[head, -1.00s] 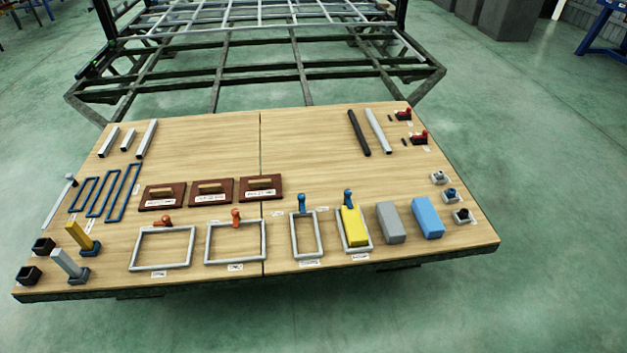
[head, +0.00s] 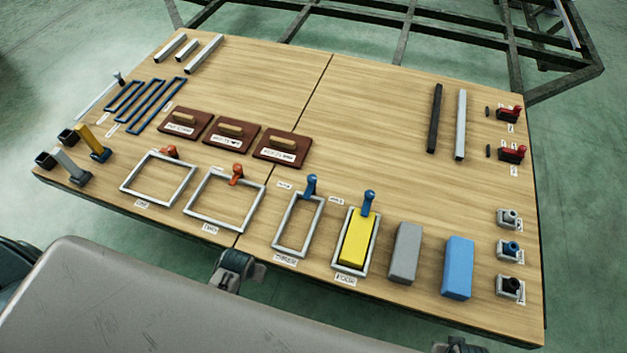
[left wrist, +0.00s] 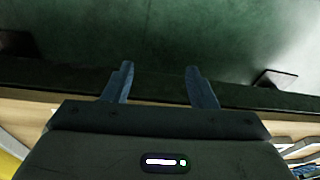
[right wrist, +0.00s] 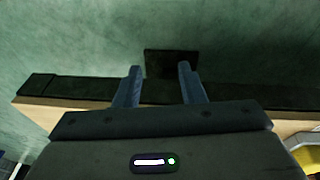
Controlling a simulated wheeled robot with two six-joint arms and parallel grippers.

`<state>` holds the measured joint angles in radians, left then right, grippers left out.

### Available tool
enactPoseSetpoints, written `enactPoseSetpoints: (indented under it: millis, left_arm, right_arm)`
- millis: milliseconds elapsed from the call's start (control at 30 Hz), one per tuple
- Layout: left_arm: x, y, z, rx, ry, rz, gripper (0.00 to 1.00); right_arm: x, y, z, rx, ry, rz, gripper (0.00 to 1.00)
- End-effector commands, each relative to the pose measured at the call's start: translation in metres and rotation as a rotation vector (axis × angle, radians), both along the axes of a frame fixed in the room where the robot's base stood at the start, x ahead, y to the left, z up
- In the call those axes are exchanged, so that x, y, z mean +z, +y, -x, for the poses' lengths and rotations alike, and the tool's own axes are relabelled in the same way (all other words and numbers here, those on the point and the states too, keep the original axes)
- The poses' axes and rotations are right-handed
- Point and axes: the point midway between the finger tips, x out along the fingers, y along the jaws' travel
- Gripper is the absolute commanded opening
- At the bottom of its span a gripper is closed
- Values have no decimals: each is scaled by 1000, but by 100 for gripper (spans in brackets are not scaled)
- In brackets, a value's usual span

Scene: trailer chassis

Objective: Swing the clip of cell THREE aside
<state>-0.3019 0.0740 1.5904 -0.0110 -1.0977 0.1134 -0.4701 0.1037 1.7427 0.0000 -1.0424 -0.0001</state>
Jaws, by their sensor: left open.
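Cell THREE (head: 279,236) is a light grey rectangular frame near the table's front edge, with bare wood inside. Its blue clip (head: 311,187) sits at the far short side, its knob upward. Cell FOUR (head: 373,262), to the right, holds a yellow block (head: 357,238) and has a similar blue clip (head: 369,201). My left gripper (left wrist: 158,70) is open and empty in the left wrist view, near the table edge with floor beyond. My right gripper (right wrist: 160,68) is open and empty, also at the edge. Neither gripper touches a clip.
Two wider frames with orange clips (head: 236,173) lie to the left, with brown floats (head: 232,132) behind them. Grey (head: 405,252) and blue (head: 458,268) blocks stand to the right. The back middle of the tabletop (head: 370,100) is clear.

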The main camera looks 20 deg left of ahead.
Motion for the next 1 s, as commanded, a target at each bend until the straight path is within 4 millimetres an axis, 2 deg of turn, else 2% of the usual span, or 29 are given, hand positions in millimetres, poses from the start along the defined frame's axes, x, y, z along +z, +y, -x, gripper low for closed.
enactPoseSetpoints:
  millis: [33,200,367,500,600,767,867,1000]
  left_arm:
    - [12,-2,-9,6,-13,1,52]
    - [57,-6,-24,29,-26,5,52]
    - [90,-10,-35,58,-36,11,52]
    - [112,-16,-58,120,-32,28,52]
    - [118,-20,-79,173,-19,41,52]
    - [121,-27,-118,256,3,65,52]
    - [124,-34,-147,317,21,82,52]
    - [137,-48,-202,419,56,108,52]
  right_arm:
    - [14,2,-5,3,-13,0,36]
    - [63,8,-11,10,-34,1,36]
    - [102,12,-9,15,-50,2,36]
    - [130,16,-4,19,-61,2,36]
    - [139,17,-2,20,-63,2,36]
    - [143,17,0,20,-62,2,36]
    - [143,17,0,20,-61,2,36]
    - [141,18,1,20,-60,2,36]
